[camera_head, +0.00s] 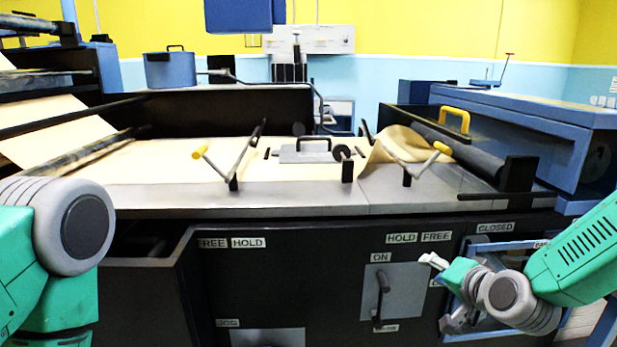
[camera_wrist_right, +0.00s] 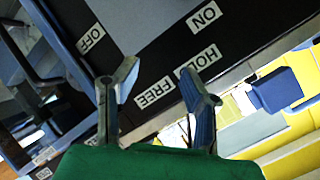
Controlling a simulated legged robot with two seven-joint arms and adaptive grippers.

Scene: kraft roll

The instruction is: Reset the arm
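My right gripper (camera_head: 440,292) is at the lower right in the head view, in front of the machine's dark front panel. In the right wrist view the two fingers (camera_wrist_right: 160,82) are spread apart with nothing between them. The OFF, ON, HOLD and FREE labels show behind them. My left arm comes in at the left edge of the head view, but its gripper is out of the picture. The grey switch plate (camera_head: 408,297) with a dark handle (camera_head: 382,290) is left of the right gripper. The handle stands near the ON label (camera_head: 380,257).
Tan kraft paper (camera_head: 160,162) lies over the machine top, curled near the right roller (camera_head: 458,149). Two yellow-tipped levers (camera_head: 214,163) (camera_head: 430,159) rise from the top's front. A blue-framed opening (camera_head: 490,250) under the CLOSED label is close to the right gripper.

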